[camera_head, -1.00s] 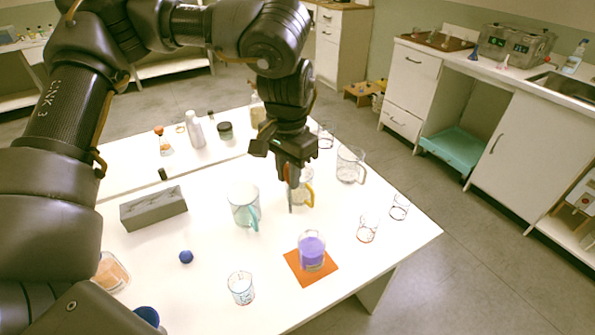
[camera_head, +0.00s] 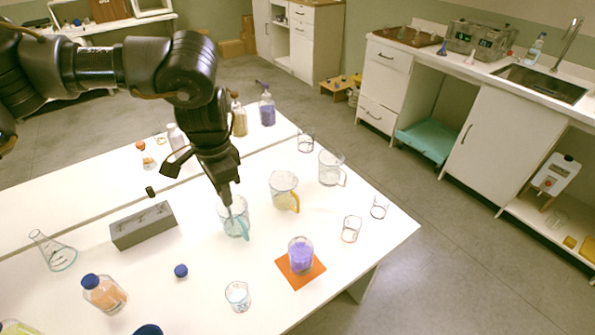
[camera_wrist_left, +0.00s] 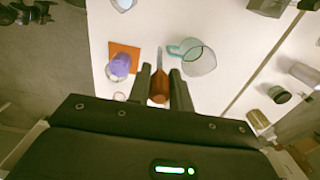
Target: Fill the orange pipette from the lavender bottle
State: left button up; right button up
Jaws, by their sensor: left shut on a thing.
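My left gripper (camera_head: 228,183) is shut on the orange pipette (camera_wrist_left: 158,84), whose orange bulb shows between the fingers in the left wrist view. The pipette points down; in the head view its stem overlaps the teal-handled beaker (camera_head: 232,228), and I cannot tell whether the tip is inside it. In the wrist view the tip shows beside that beaker (camera_wrist_left: 199,63). A glass vessel of purple liquid (camera_head: 301,256) stands on an orange mat (camera_head: 315,270). A bottle with blue-violet liquid (camera_head: 267,110) stands at the table's back; I cannot read any label. My right gripper is out of view.
A yellow-handled beaker (camera_head: 283,188), a large clear beaker (camera_head: 331,168) and small glasses stand to the right. A grey block (camera_head: 143,226), a loose blue cap (camera_head: 181,271) and an orange-filled bottle (camera_head: 104,294) are left.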

pick_arm(q)
jog(key=d+m+p, duration=1.3)
jog(key=d+m, duration=0.3)
jog(key=m, duration=0.2)
jog(key=shift+s+d+r, duration=0.15)
jog(key=shift+s+r, duration=0.05)
jog(key=shift+r, duration=0.1)
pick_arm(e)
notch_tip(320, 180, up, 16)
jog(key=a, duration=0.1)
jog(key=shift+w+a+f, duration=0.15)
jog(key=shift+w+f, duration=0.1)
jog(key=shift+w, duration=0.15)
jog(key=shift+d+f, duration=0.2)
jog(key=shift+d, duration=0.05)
pick_arm(q)
notch_tip(320, 180, down, 4)
jog(key=b, duration=0.3)
jog(key=shift+r, duration=0.1)
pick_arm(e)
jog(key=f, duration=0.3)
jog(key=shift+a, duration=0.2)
